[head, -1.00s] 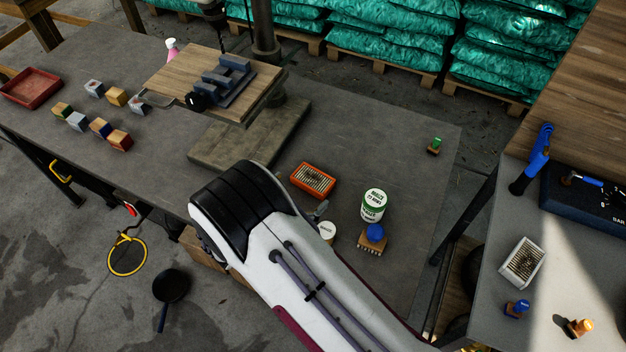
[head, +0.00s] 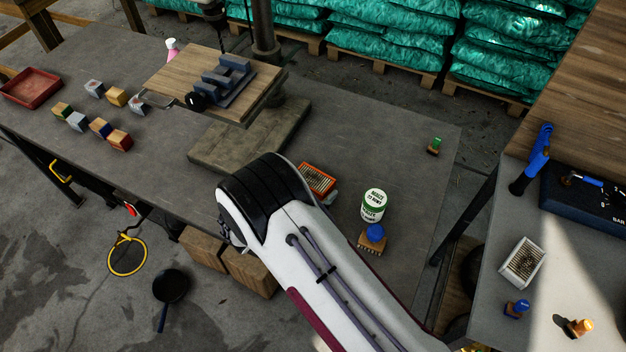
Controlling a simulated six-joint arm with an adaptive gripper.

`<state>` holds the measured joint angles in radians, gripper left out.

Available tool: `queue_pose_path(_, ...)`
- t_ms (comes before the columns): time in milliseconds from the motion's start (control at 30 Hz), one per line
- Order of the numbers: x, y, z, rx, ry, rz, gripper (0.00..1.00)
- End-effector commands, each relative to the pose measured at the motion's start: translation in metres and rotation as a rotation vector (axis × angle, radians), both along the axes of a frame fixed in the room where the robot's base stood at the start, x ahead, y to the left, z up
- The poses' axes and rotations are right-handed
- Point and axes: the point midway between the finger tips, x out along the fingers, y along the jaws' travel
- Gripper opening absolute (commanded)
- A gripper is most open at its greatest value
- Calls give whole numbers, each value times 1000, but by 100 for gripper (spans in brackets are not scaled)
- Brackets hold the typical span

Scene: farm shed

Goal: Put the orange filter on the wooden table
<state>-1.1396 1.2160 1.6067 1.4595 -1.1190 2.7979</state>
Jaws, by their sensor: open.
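The orange filter (head: 317,179), an orange frame with pale pleats, lies flat on the grey workbench (head: 410,150). Its lower left is hidden behind my arm. The wooden table (head: 180,68) is a raised square wooden top at upper left, above a grey base slab. My gripper cannot be made out behind the arm. A small grey piece shows at the filter's lower right edge; I cannot tell what it is.
A white-green tin (head: 373,206) and a blue-topped brush (head: 373,239) stand right of the filter. A small green-topped brush (head: 434,147) is farther right. Several coloured blocks (head: 100,127) and a red tray (head: 31,87) lie at left. A white-framed filter (head: 522,262) lies on the right bench.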

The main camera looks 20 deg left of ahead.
Motion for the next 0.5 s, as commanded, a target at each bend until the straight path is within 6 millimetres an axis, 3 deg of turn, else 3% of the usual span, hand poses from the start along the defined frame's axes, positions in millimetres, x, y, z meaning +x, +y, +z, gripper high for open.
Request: queue_pose_path(500, 1, 0, 0, -1, 0, 0, 96)
